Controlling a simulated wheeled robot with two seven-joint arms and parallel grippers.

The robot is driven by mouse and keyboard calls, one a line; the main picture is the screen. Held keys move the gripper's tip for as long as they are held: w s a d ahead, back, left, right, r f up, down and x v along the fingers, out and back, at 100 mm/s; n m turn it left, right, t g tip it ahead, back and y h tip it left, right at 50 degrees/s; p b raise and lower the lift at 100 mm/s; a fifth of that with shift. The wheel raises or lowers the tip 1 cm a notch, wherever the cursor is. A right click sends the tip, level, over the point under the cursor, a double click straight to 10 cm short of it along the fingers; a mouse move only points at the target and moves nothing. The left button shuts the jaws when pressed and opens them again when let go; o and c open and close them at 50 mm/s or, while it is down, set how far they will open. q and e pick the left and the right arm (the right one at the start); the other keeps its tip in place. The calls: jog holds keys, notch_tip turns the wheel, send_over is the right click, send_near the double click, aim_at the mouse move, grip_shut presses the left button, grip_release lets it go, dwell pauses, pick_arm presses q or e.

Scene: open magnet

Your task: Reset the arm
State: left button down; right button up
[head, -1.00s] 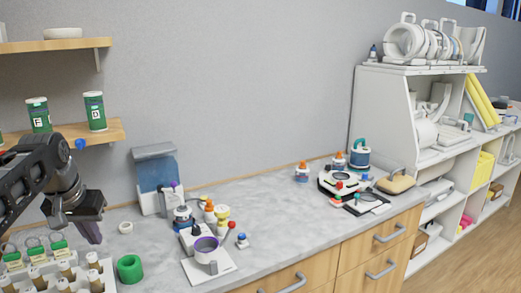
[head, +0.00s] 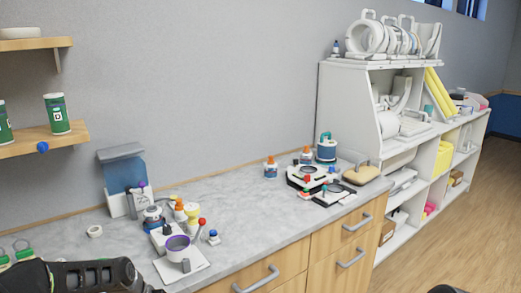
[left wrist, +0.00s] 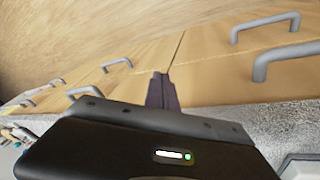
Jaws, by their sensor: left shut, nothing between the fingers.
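My left arm (head: 75,277) crosses the bottom left corner of the head view, low at the counter's front; its fingers are out of that frame. In the left wrist view my left gripper (left wrist: 162,92) is shut and empty, its dark fingers together in front of the wooden drawer fronts. It appears clear of the drawer handles (left wrist: 262,58). My right gripper is not in view; a small dark part at the head view's bottom edge cannot be identified.
The grey counter (head: 240,200) holds a white stand with a purple-rimmed cup (head: 178,246), small bottles and a black-and-white device (head: 308,177). Drawer handles (head: 257,280) stick out in front. A white shelf unit (head: 345,110) stands right, with open wooden floor (head: 440,235) beside it.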

pick_arm(q)
jog(key=s+d+f+h, duration=0.1)
jog(key=s+d+f, duration=0.5)
jog(key=d+f, duration=0.4)
jog(key=s+d+f, duration=0.3)
jog(key=s+f, duration=0.1)
jog(key=s, duration=0.3)
jog(key=s+d+f+g, duration=0.1)
jog(key=s+d+f, duration=0.2)
jog(key=s, duration=0.5)
jog(key=s+d+f+g+h, duration=0.1)
jog(key=s+d+f, duration=0.2)
jog(key=s+f, duration=0.2)
jog(key=shift+s+d+f+n, duration=0.25)
jog(key=shift+s+d+n, duration=0.15)
jog(key=shift+s, duration=0.85)
